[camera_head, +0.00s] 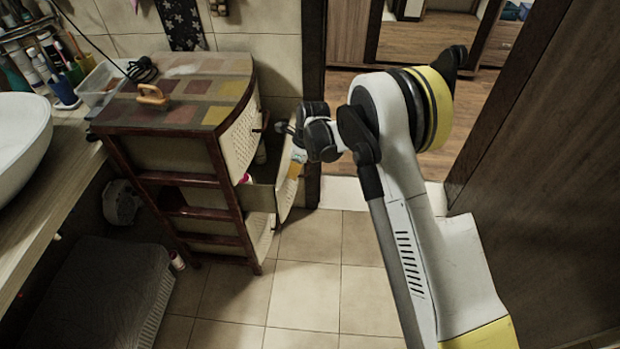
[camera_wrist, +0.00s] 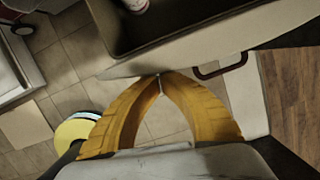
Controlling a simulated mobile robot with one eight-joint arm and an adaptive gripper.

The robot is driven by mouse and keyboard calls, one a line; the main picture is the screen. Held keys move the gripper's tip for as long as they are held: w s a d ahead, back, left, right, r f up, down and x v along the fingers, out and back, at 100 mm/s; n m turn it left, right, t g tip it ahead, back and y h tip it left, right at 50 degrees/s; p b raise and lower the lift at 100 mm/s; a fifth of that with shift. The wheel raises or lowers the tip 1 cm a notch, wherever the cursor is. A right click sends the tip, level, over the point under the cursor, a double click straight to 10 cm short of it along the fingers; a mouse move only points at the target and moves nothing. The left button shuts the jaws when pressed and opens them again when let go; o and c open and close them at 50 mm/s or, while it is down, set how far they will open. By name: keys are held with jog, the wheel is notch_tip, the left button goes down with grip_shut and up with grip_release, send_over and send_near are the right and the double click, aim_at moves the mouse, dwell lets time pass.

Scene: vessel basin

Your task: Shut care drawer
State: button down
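The care drawer (camera_head: 262,197) is pulled out of the right side of the small wicker-and-wood cabinet (camera_head: 160,152), below a shut upper drawer. In the wrist view, its pale front panel (camera_wrist: 185,55) runs diagonally, with a dark handle (camera_wrist: 222,68) on the outer face. Behind the panel is the dark drawer inside, holding a white container (camera_wrist: 135,5). My gripper (camera_wrist: 158,78) has its yellow fingers brought together at the tips, with nothing visible between them. The tips are at the outer side of the front panel, left of the handle; whether they touch it is unclear.
A wooden handled item (camera_head: 152,95) lies on the cabinet top. A white basin (camera_head: 20,140) and toiletries stand at the left. A dark grey lidded hamper (camera_head: 95,295) is on the floor. Tiled floor (camera_head: 305,290) is clear in front; a doorway opens behind my arm.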

jog(key=a, duration=0.8)
jog(key=shift+w+a, duration=0.25)
jog(key=shift+d, duration=0.1)
